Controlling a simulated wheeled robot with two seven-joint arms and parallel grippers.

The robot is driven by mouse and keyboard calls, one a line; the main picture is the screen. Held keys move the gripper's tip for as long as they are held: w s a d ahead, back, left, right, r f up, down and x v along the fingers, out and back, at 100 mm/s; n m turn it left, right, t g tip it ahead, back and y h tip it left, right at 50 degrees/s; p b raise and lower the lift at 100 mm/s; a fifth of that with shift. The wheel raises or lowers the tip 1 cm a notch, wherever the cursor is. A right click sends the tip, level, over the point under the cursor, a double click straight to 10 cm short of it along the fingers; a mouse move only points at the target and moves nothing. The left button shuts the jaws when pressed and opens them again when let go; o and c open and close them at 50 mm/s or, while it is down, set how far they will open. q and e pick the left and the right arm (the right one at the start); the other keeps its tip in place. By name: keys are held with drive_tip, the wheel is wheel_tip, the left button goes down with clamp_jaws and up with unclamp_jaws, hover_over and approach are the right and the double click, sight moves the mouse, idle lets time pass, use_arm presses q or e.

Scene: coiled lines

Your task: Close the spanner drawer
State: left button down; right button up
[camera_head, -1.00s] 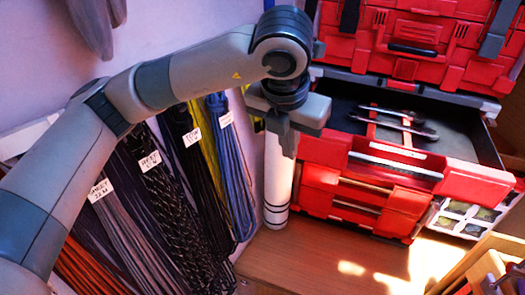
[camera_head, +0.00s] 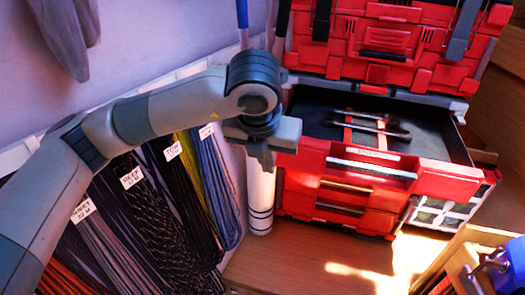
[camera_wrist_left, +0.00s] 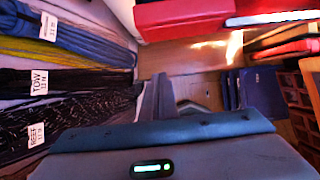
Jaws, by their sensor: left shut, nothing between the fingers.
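The spanner drawer (camera_head: 430,178) is pulled out of the red tool chest in the head view. Two spanners (camera_head: 372,122) lie on a red holder in its dark tray. The drawer's red front with a pale handle strip (camera_head: 372,168) faces the room. My left gripper (camera_head: 264,165) points down, shut and empty, just left of the drawer front; I cannot tell whether it touches. In the left wrist view its fingers (camera_wrist_left: 158,100) are together, with a red front (camera_wrist_left: 185,18) beyond them. My right gripper is not in view.
Labelled rope coils (camera_head: 130,200) hang along the left wall. A white tube (camera_head: 260,205) stands behind my left gripper. Lower red drawers (camera_head: 340,200) are shut below. The wooden bench (camera_head: 300,265) in front is clear; a blue clamp (camera_head: 512,270) sits at lower right.

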use_arm(q)
drive_tip(key=w+d+f+p, duration=0.1)
drive_tip(key=w+f+p, duration=0.4)
drive_tip(key=w+f, duration=0.1)
drive_tip(key=shift+d, duration=0.35)
drive_tip(key=shift+w, duration=0.15)
